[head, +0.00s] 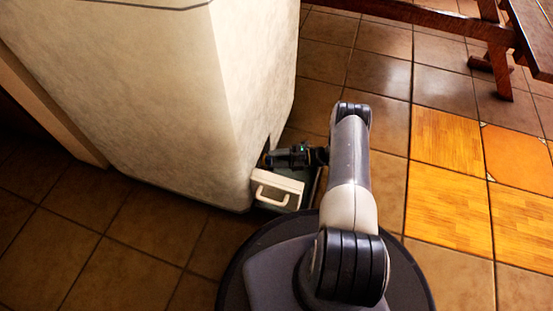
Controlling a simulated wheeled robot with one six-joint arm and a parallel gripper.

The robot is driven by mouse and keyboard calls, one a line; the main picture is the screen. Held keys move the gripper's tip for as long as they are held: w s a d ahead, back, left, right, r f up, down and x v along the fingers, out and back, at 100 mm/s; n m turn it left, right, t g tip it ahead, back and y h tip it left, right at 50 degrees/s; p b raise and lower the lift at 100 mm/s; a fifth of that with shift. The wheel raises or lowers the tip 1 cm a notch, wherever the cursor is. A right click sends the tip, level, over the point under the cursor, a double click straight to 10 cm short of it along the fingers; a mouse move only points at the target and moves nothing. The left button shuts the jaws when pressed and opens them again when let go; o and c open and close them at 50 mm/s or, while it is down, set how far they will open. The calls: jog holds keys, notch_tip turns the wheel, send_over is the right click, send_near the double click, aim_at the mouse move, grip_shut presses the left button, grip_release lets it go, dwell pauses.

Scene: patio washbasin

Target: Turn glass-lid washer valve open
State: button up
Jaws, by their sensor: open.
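The washer (120,75) is a large cream-coloured body at the left, with a dark recess low on its right-hand edge. A small white block with a loop handle (273,190) sits low in front of that edge. I cannot tell whether this block is the valve or part of it. My gripper (269,160) is open, just behind the white block and close to the recess. Its fingertips are small and partly hidden, so contact with anything cannot be told. No glass lid is recognisable in the head view.
A brown tiled floor (80,255) surrounds the washer. A wooden bench or table (440,22) stands at the upper right. Several orange and yellow tiles (450,210) lie to the right of my arm, where the floor is clear. Another upright panel edge (50,115) borders the washer at the left.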

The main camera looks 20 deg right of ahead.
jog(key=s+d, duration=0.2)
jog(key=d, duration=0.8)
jog(key=shift+d+p, duration=0.35)
jog(key=shift+p, duration=0.05)
jog(key=shift+a, duration=0.15)
jog(key=w+a, duration=0.2)
jog(key=a, duration=0.8)
jog(key=shift+a+b, duration=0.2)
jog(key=shift+b, duration=0.2)
